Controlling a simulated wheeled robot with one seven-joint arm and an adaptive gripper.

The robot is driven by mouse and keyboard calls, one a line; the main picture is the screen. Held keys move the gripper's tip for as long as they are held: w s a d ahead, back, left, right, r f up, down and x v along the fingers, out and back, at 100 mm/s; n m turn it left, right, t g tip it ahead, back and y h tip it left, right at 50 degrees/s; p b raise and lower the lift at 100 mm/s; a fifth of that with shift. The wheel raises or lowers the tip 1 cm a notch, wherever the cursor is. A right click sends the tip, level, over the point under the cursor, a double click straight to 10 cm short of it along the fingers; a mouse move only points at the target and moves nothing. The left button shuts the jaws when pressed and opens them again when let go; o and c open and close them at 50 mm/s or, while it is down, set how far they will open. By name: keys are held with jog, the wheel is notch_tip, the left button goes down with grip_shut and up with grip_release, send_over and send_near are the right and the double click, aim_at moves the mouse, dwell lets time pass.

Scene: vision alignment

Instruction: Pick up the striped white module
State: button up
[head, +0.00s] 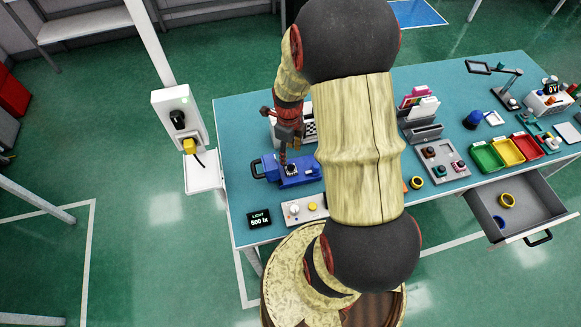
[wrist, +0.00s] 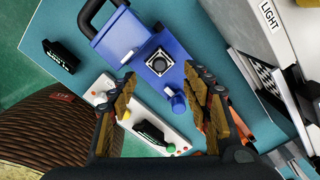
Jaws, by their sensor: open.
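A square dark module with a round lens and a pale edge (wrist: 160,62) sits on the blue fixture (wrist: 118,38); stripes on it cannot be made out. The module also shows in the head view (head: 291,170), on the blue fixture (head: 268,166) at the table's left. My gripper (wrist: 161,74) is open and empty, with its fingertips on either side of the module in the wrist view. In the head view my gripper (head: 290,155) is just over the fixture. Whether it touches the module cannot be told. No clearly striped white module can be picked out elsewhere.
A white control panel (head: 303,209) and a light display (head: 259,218) stand in front of the fixture. A checkerboard (wrist: 268,78) and white light box are close to the right. A grey tray (head: 457,177), coloured bins (head: 487,157) and an open drawer (head: 535,207) lie farther right.

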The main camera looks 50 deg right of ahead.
aim_at(290, 166)
jog(key=shift+s+d+f, duration=0.1)
jog(key=shift+f, duration=0.3)
notch_tip(290, 166, down, 8)
jog(key=shift+r+b, duration=0.25)
jog(key=shift+b, duration=0.6)
jog(key=shift+c, duration=1.2)
jog(key=c, duration=0.8)
jog(key=shift+r, duration=0.1)
